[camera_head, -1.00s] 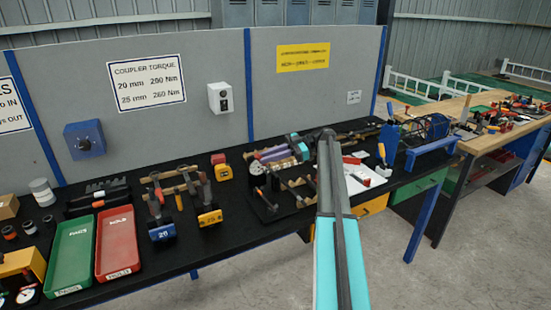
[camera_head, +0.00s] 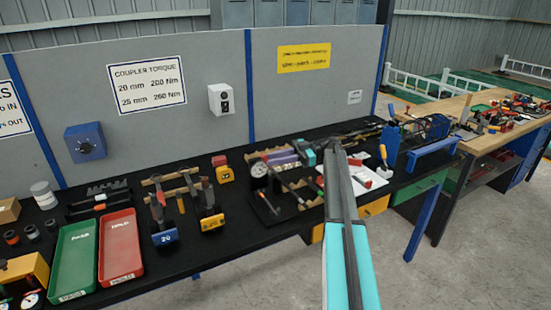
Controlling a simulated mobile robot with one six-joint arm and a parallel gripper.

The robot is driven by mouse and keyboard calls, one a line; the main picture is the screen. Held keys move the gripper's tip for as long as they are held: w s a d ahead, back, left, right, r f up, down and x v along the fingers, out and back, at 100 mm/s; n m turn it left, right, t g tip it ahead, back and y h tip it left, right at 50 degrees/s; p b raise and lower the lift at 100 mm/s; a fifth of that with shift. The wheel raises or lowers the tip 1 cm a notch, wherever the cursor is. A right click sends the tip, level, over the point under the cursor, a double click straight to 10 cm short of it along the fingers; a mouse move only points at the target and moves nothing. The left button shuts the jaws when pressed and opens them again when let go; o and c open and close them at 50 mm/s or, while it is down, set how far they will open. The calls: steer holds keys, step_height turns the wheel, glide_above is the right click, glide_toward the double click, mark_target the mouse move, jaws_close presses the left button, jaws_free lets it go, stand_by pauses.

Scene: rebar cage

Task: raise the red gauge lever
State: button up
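My arm reaches from the bottom right over the black bench. My gripper (camera_head: 306,153), with teal parts, is at its far end, above the back of the bench near the rack of purple and tan pieces. It is small and partly hidden by the arm, so its opening is unclear. A round white dial gauge (camera_head: 258,170) stands left of the gripper on a dark stand. A small red part (camera_head: 320,183) shows beside my arm, right of the dial. I cannot tell whether it is the gauge lever. The gripper appears apart from it.
Green (camera_head: 74,262) and red (camera_head: 120,247) trays lie at the left. Hammer-like tools with blue and yellow blocks (camera_head: 212,222) stand between the trays and the gauge. A white plate with red parts (camera_head: 368,176) and a blue stand (camera_head: 435,147) are to the right. A grey partition (camera_head: 215,60) rises behind.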

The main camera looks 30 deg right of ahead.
steer(key=shift+o, duration=1.4)
steer(key=shift+f, duration=0.1)
steer(key=shift+w, duration=0.1)
steer(key=shift+r, duration=0.3)
